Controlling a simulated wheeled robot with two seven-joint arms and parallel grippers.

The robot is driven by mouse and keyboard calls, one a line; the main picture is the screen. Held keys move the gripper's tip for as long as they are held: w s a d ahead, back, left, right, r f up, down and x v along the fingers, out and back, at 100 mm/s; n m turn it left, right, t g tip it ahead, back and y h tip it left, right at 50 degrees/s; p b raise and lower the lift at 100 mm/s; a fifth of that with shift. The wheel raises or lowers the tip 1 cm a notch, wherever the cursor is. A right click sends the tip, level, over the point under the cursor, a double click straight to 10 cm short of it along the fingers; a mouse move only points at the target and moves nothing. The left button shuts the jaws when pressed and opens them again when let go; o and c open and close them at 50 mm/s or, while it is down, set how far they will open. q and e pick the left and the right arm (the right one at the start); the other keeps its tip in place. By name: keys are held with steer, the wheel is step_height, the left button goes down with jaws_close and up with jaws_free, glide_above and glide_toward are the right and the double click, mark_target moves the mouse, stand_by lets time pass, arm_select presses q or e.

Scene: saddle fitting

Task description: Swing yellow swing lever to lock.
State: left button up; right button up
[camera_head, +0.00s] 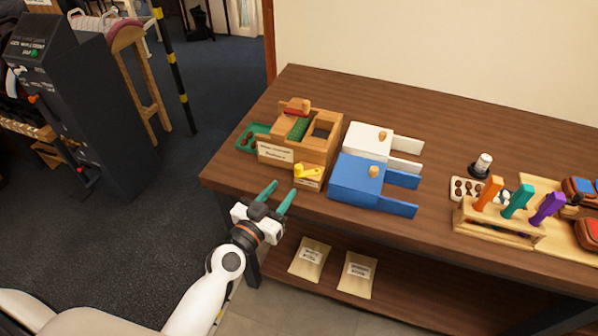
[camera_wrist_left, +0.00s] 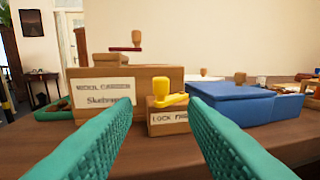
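The yellow swing lever (camera_head: 306,170) sits on top of a small wooden lock block (camera_head: 309,183) at the front of the table, just right of the labelled wooden box (camera_head: 275,153). In the left wrist view the yellow lever (camera_wrist_left: 166,94) has an upright knob at its left end and an arm reaching right. My left gripper (camera_head: 280,195) has teal fingers spread apart and empty, in front of the table edge and short of the block. In the left wrist view the lever shows between the fingers, farther off. My right gripper is in neither view.
Blue (camera_head: 358,178) and white (camera_head: 366,144) boxes stand right of the lock block. A green tray (camera_head: 249,139) lies at the left. A rack with colored handles (camera_head: 500,222) stands at the right. Two labelled packets (camera_head: 311,258) lie on the lower shelf.

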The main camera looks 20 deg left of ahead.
mark_target(296, 173)
arm_select(q)
steer(key=x, duration=0.7)
steer(key=shift+w+d+p, duration=0.1)
steer(key=shift+w+p, duration=0.25)
steer(key=shift+p, duration=0.05)
steer(key=shift+w+d, duration=0.1)
steer(key=shift+w, duration=0.45)
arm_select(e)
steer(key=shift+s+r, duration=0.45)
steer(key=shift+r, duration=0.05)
